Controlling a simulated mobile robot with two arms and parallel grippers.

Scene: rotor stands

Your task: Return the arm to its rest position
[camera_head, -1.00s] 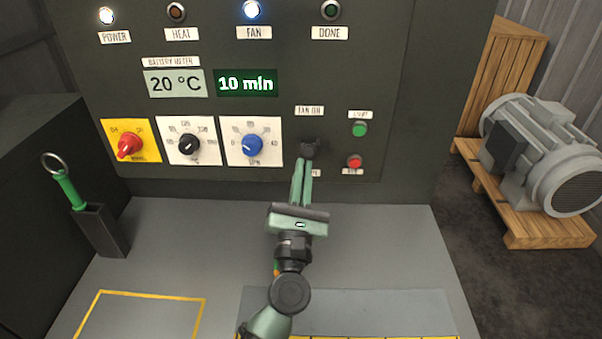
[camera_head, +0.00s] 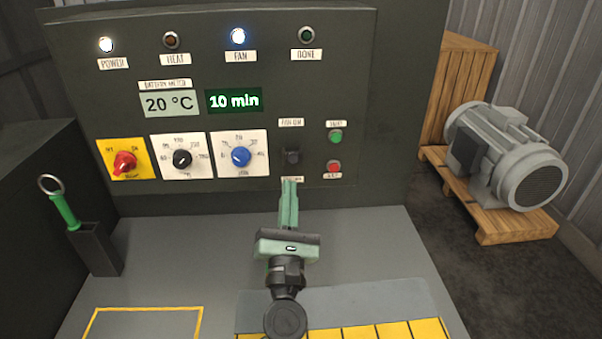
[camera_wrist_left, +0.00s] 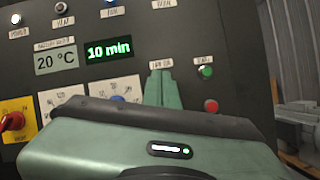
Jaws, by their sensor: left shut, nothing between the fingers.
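My left gripper (camera_head: 289,184) is shut and empty, its green fingers pointing at the dark control panel (camera_head: 190,52). In the head view its tips show just below the black fan switch (camera_head: 292,157); I cannot tell the exact gap. In the left wrist view the shut fingers (camera_wrist_left: 162,72) stand in front of the panel and hide the switch. The power lamp (camera_head: 106,45) and the fan lamp (camera_head: 238,37) are lit white. The displays read 20 °C (camera_head: 169,103) and 10 min (camera_head: 234,100). My right gripper is not in view.
A red knob (camera_head: 124,163), a black knob (camera_head: 182,160) and a blue knob (camera_head: 241,157) stick out of the panel. A green-handled tool (camera_head: 64,211) stands in a dark holder (camera_head: 97,250) at left. A grey motor (camera_head: 505,155) sits on a pallet at right. The grey worktop (camera_head: 170,260) is mostly clear.

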